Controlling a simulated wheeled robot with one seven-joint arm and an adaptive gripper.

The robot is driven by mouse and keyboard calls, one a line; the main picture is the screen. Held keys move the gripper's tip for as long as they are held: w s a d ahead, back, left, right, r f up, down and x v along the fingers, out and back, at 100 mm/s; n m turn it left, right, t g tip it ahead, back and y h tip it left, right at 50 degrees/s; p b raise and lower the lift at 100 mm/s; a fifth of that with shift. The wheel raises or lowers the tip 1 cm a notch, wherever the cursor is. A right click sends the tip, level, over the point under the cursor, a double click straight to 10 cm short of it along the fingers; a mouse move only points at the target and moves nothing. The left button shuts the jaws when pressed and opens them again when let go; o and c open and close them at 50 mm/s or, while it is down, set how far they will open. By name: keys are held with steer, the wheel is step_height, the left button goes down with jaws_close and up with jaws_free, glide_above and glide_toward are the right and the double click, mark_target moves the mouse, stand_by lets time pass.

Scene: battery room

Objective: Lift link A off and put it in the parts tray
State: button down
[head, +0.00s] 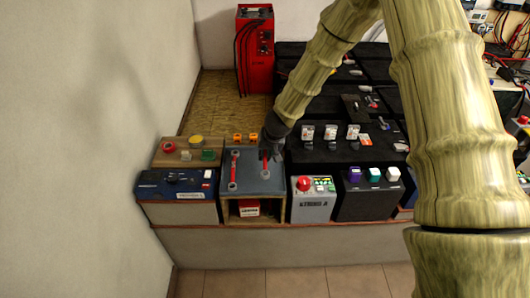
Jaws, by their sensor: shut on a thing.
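Two red links with ringed ends show on a grey panel (250,184) in a wooden frame. The left red link (234,171) lies lengthwise on the panel. The right red link (265,167) is upright in the picture, under my gripper (268,151). My gripper is dark and points down at the far end of this link, shut on it; the fingertips are small and partly hidden. I cannot tell whether the held link touches the panel. No label tells which link is A, and I cannot make out a parts tray for certain.
A grey box (313,203) with a red button stands right of the panel, and a blue case (176,187) stands left. A tall red unit (254,50) is at the back. Dark battery blocks (330,152) lie behind. My arm covers the right side.

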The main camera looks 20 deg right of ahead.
steer(key=shift+f+b, duration=0.35)
steer(key=shift+f, duration=0.2)
steer(key=shift+f+b, duration=0.75)
steer(key=shift+f, duration=0.15)
steer(key=shift+f+b, duration=0.55)
steer(key=shift+f, duration=0.8)
steer(key=shift+f, duration=0.25)
steer(key=c, duration=1.4)
jaws_free()
steer(key=shift+o, duration=0.3)
steer(key=o, duration=0.4)
steer(key=shift+c, duration=0.2)
steer(key=shift+r, duration=0.1)
